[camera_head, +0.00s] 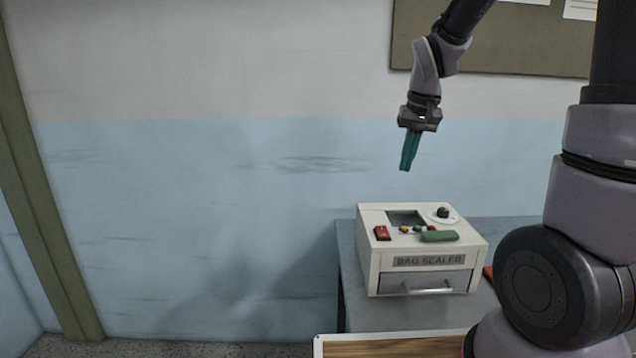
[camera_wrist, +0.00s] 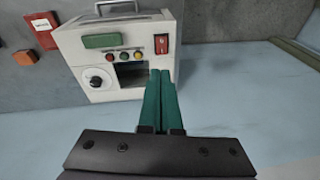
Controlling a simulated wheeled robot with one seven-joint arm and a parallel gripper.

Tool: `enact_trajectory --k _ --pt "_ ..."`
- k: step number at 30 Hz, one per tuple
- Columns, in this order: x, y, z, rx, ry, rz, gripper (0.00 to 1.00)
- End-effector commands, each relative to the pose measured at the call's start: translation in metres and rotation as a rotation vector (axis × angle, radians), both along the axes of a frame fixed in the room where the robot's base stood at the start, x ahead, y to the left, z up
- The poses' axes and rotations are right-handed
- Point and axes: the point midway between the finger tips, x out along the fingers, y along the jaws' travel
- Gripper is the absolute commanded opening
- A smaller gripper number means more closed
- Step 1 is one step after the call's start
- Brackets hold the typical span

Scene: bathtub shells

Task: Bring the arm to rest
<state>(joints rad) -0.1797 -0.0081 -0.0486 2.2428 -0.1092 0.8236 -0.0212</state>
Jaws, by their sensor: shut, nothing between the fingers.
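My gripper (camera_head: 406,168) hangs from my raised arm in the head view, its green fingers pointing down. It is in the air above and behind the bag sealer (camera_head: 428,283), apart from it. In the wrist view, the two green fingers (camera_wrist: 161,78) lie closed together with nothing between them. The bag sealer is a white box with a red switch, small coloured buttons, a dial and a green bar; it also shows in the wrist view (camera_wrist: 75,47), beyond the fingertips.
The bag sealer stands on a grey-blue table (camera_head: 375,316). A wood-topped surface with a white edge (camera_head: 390,346) is in front. A notice board (camera_head: 490,45) hangs on the wall behind my arm. The space left of the table is clear.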

Motion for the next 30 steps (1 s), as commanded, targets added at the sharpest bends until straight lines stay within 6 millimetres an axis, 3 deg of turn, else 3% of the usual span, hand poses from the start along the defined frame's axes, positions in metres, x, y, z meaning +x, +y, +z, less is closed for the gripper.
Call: enact_trajectory --k 1,6,15,22,30 --pt "-0.01 -0.004 0.016 0.014 -0.031 -0.018 0.0" --pt "-0.043 -0.014 0.058 0.06 -0.122 -0.073 0.0" --pt "-0.109 -0.028 0.109 0.129 -0.279 -0.162 0.0" --pt "-0.146 -0.031 0.125 0.164 -0.366 -0.205 0.0" --pt "-0.157 -0.032 0.128 0.173 -0.39 -0.218 0.0"
